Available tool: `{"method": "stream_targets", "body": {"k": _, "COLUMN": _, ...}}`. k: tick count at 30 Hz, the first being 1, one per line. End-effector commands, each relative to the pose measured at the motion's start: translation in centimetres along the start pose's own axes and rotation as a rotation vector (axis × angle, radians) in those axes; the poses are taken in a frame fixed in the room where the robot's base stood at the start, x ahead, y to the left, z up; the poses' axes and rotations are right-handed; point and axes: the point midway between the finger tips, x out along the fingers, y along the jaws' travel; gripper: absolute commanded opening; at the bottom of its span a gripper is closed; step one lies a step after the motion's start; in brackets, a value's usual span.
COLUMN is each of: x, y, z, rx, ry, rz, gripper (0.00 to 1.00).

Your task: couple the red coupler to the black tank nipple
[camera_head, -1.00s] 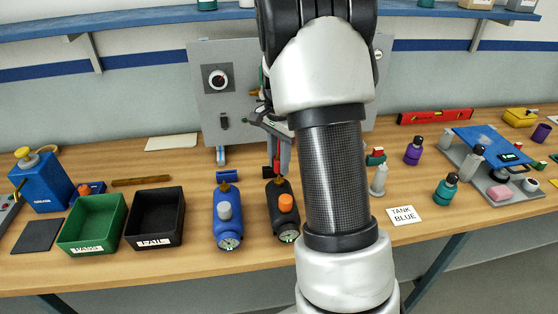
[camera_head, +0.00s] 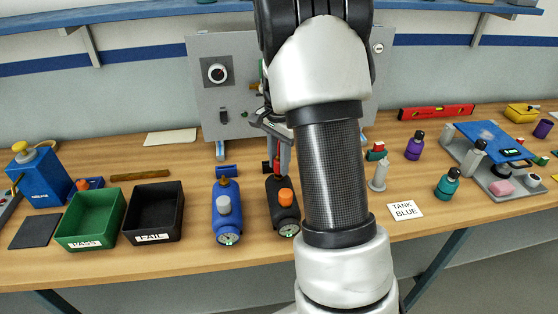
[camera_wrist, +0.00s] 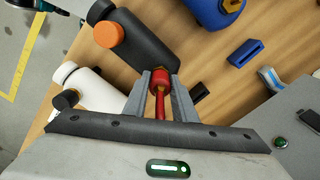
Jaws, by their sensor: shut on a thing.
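My gripper (camera_wrist: 163,92) is shut on the red coupler (camera_wrist: 159,90), which shows between the two grey fingers in the wrist view. The coupler's head is at the neck end of the black tank (camera_wrist: 150,50), which has an orange cap. The nipple is mostly hidden by the coupler, and I cannot tell whether the two are joined. In the head view the black tank (camera_head: 284,218) lies on the bench with its neck toward the grey panel. The red coupler (camera_head: 277,165) shows just beyond that neck, partly behind my arm.
A blue tank (camera_head: 227,215) lies close left of the black tank. Green (camera_head: 62,229) and black (camera_head: 129,224) bins stand farther left. The grey panel (camera_head: 205,115) rises behind. A white bottle (camera_wrist: 92,97) is beside the black tank in the wrist view.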

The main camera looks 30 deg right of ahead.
Motion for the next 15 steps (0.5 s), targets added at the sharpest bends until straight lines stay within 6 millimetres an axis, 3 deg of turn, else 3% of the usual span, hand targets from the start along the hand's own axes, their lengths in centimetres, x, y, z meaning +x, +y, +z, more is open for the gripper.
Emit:
{"method": "stream_targets", "body": {"k": 6, "x": 0.64, "y": -0.01, "z": 0.0, "rx": 0.0, "ry": 0.0, "rz": 0.0, "gripper": 0.0}}
{"method": "stream_targets", "body": {"k": 7, "x": 0.55, "y": -0.01, "z": -0.01, "rx": 0.0, "ry": 0.0, "rz": -0.001, "gripper": 0.28}}
{"method": "stream_targets", "body": {"k": 9, "x": 0.52, "y": -0.01, "z": -0.01, "rx": 0.0, "ry": 0.0, "rz": 0.0, "gripper": 0.4}}
{"method": "stream_targets", "body": {"k": 11, "x": 0.52, "y": -0.01, "z": 0.0, "rx": 0.0, "ry": 0.0, "rz": 0.0, "gripper": 0.46}}
{"method": "stream_targets", "body": {"k": 15, "x": 0.52, "y": 0.0, "z": 0.0, "rx": 0.0, "ry": 0.0, "rz": 0.0, "gripper": 0.46}}
